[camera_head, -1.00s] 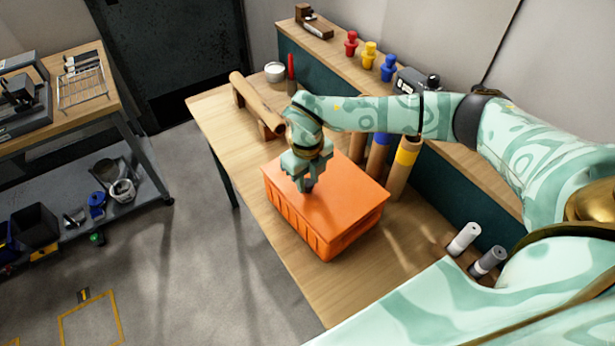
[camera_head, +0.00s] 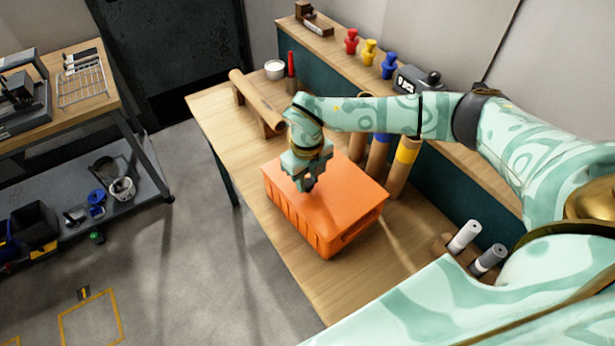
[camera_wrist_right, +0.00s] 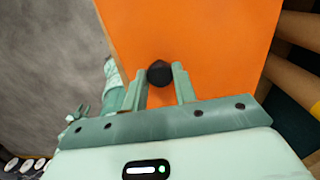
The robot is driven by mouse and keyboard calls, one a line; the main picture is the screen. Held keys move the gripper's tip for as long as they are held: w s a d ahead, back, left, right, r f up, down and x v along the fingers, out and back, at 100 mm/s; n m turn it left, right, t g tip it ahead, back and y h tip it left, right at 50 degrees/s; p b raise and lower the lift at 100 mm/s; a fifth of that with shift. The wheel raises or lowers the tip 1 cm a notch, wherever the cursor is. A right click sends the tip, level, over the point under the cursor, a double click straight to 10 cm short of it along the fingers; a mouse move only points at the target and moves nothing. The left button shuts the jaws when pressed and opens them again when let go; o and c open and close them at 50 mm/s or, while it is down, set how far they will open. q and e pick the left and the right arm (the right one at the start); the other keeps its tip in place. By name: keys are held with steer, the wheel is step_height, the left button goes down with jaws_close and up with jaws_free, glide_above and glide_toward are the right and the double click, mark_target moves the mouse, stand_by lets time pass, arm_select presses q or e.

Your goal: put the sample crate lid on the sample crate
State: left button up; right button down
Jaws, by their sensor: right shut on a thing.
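The orange sample crate (camera_head: 291,216) stands on the wooden workbench in the head view. The flat orange sample crate lid (camera_head: 340,205) lies over its top, roughly lined up with the rim; any thin gap is hard to tell. My right gripper (camera_head: 309,183) is above the lid, shut on its black knob. In the right wrist view the knob (camera_wrist_right: 160,73) sits between the two fingers of the gripper (camera_wrist_right: 159,80), with the orange lid (camera_wrist_right: 205,40) beneath. My left gripper is not in the head view; a small teal part at the wrist view's left is unclear.
Upright tubes with coloured bands (camera_head: 403,165) stand close behind the crate. A brown roll (camera_head: 257,100) rests on wooden supports at the bench's far end. A white roll (camera_head: 464,236) and a grey roll (camera_head: 488,260) are at the right. The bench's front edge is near the crate.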

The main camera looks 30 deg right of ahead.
steer(key=c, duration=1)
jaws_free()
steer(key=shift+c, duration=0.2)
steer(key=shift+r, duration=0.1)
step_height(320, 180, up, 16)
steer(key=p, duration=0.1)
steer(key=shift+s+a, duration=0.1)
steer(key=shift+a, duration=0.05)
